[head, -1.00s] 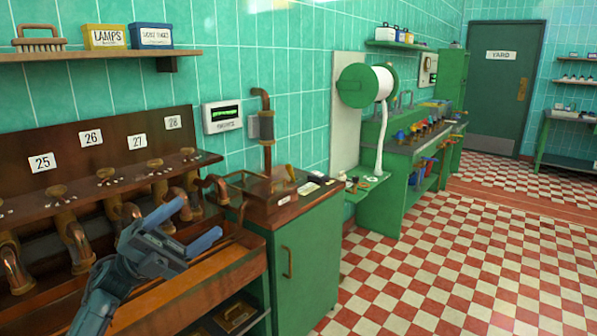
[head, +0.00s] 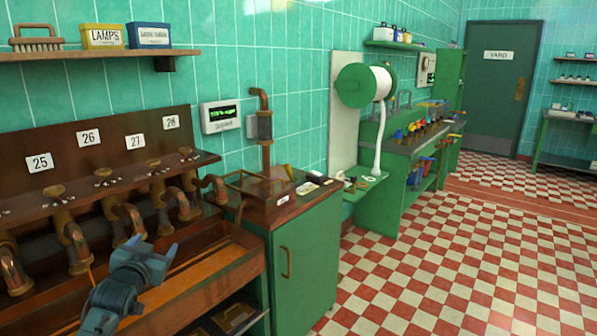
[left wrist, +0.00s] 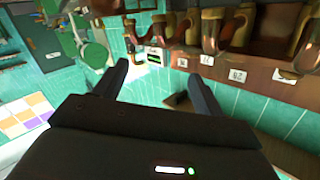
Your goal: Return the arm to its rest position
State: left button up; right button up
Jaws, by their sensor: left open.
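My left gripper (head: 150,252) is in the lower left of the head view, in front of the wooden rack with copper pipes and above its trough. Its two fingers are spread and nothing is between them. In the left wrist view the open fingers (left wrist: 157,82) point away from the camera, with the rack, pipes and number cards upside down beyond them. My right gripper is in neither view.
The rack (head: 110,140) carries number cards 25 to 28 and several bent copper pipes. A wooden trough (head: 230,255) runs below it. A green cabinet (head: 310,260) stands to the right. The checkered floor (head: 440,265) on the right is clear.

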pick_arm(q)
jog(key=s+d+f+m+g+h, duration=0.1)
jog(key=s+d+f+g, duration=0.1)
jog(key=s+d+f, duration=0.5)
jog(key=s+d+f+g+h, duration=0.15)
jog(key=s+d+f, duration=0.25)
jog(key=s+f, duration=0.55)
jog(key=s+d+f+g, duration=0.1)
jog(key=s+d+f, duration=0.1)
jog(key=s, duration=0.5)
jog(key=s+d+f+h, duration=0.1)
jog(key=s+d+f, duration=0.1)
jog(key=s+d, duration=0.2)
jog(key=s+d+f+g+h, duration=0.1)
jog(key=s+d+f, duration=0.1)
jog(key=s, duration=0.8)
jog(key=shift+s+d+f+n+g, duration=0.35)
jog(key=shift+d+n, duration=0.05)
